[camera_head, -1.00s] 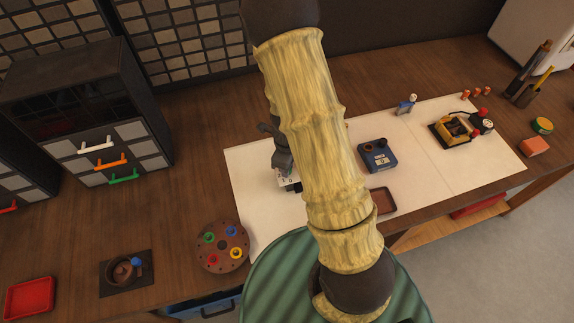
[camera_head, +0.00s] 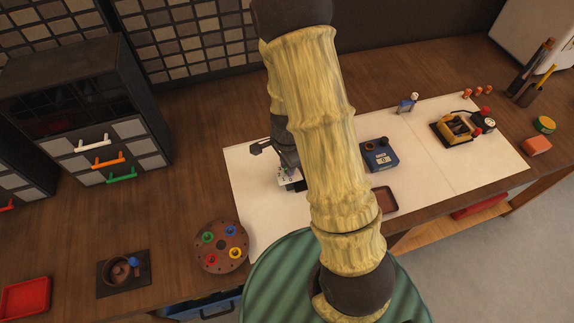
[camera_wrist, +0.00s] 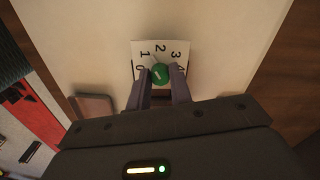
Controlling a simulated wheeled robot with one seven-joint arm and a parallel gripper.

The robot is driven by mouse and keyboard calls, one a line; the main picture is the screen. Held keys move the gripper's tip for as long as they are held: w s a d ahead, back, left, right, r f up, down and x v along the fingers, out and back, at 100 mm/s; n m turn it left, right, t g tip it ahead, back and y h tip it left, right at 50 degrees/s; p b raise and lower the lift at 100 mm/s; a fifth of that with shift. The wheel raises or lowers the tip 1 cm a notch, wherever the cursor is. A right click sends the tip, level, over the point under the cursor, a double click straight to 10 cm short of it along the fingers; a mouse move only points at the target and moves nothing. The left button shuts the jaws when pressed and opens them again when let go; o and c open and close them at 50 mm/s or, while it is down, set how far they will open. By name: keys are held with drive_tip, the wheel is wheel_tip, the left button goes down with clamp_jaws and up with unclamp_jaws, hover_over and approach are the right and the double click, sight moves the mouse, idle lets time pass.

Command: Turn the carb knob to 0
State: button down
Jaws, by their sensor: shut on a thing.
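The carb knob (camera_wrist: 160,74) is a green round knob with a short white mark, on a white dial plate (camera_wrist: 160,48) printed with numbers around its edge. In the wrist view, 1, 2 and 3 are readable; the 0 at the lower left is partly beside a finger. I cannot tell which number the mark points to. My gripper (camera_wrist: 161,72) has its two fingers on either side of the knob and is shut on it. In the head view, the dial plate (camera_head: 289,180) shows below the gripper; the knob is hidden there.
A white mat (camera_head: 250,205) lies under the dial. To its right are a blue box (camera_head: 379,155), a brown tray (camera_head: 384,200) and a yellow device (camera_head: 452,130). A round palette (camera_head: 221,246) and a drawer cabinet (camera_head: 90,110) stand to the left.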

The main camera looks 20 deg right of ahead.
drive_tip(key=n+b, duration=0.1)
drive_tip(key=n, duration=0.5)
drive_tip(key=n+b, duration=0.1)
drive_tip(key=n, duration=0.5)
idle(0.4)
drive_tip(key=c, duration=1.3)
unclamp_jaws()
drive_tip(key=shift+b, duration=0.3)
drive_tip(key=shift+o, duration=0.2)
drive_tip(key=shift+r, duration=0.1)
wheel_tip(320, 180, up, 17)
drive_tip(key=b, duration=0.1)
drive_tip(key=shift+r+b, duration=0.15)
drive_tip(key=shift+b, duration=0.2)
